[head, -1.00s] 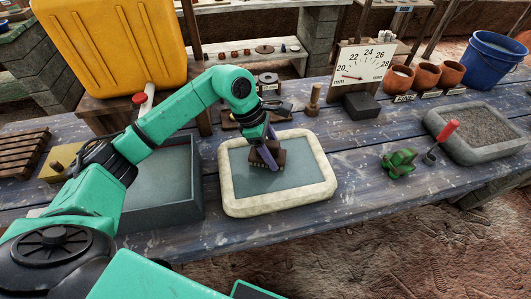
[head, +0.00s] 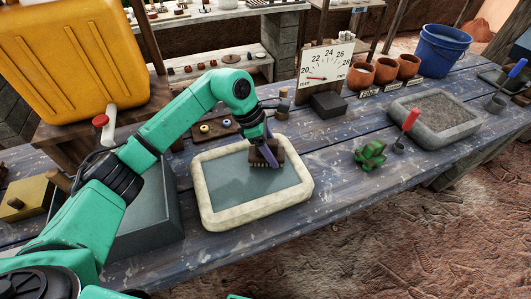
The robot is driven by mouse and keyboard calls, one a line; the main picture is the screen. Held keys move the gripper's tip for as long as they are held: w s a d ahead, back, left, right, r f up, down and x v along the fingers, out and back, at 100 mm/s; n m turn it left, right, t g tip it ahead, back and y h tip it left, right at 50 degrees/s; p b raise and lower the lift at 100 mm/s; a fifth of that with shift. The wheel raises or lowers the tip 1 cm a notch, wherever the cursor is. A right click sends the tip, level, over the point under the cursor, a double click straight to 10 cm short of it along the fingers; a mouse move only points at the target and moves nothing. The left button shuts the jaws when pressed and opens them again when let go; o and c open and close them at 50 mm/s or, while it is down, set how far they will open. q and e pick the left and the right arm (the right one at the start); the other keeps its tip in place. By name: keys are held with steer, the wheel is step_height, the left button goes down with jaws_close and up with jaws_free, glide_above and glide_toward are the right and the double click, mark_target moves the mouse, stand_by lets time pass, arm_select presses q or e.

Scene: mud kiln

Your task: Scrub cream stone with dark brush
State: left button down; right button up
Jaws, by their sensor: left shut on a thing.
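The cream stone (head: 203,208) is a shallow basin-like slab with a thick cream rim and a flat grey-blue inside. It lies on the blue plank table in the middle of the head view. My left gripper (head: 268,150) reaches over its back rim and is shut on the dark brush (head: 265,158). The brush is dark brown with pale bristles pointing down. It is over the back right part of the grey-blue inside; I cannot tell for sure whether the bristles touch it. The fingers hide part of the brush. My right gripper is not in view.
A dark grey tray (head: 165,222) stands close left of the stone. A green plant (head: 370,154) and a grey stone trough (head: 440,136) are to the right. A dial board (head: 326,66), dark block (head: 328,104) and yellow tank (head: 70,60) stand behind.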

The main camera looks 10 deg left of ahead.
arm_select(q)
steer(key=shift+f, duration=0.1)
steer(key=shift+r+p, duration=0.8)
steer(key=shift+r, duration=0.8)
steer(key=shift+f, duration=0.1)
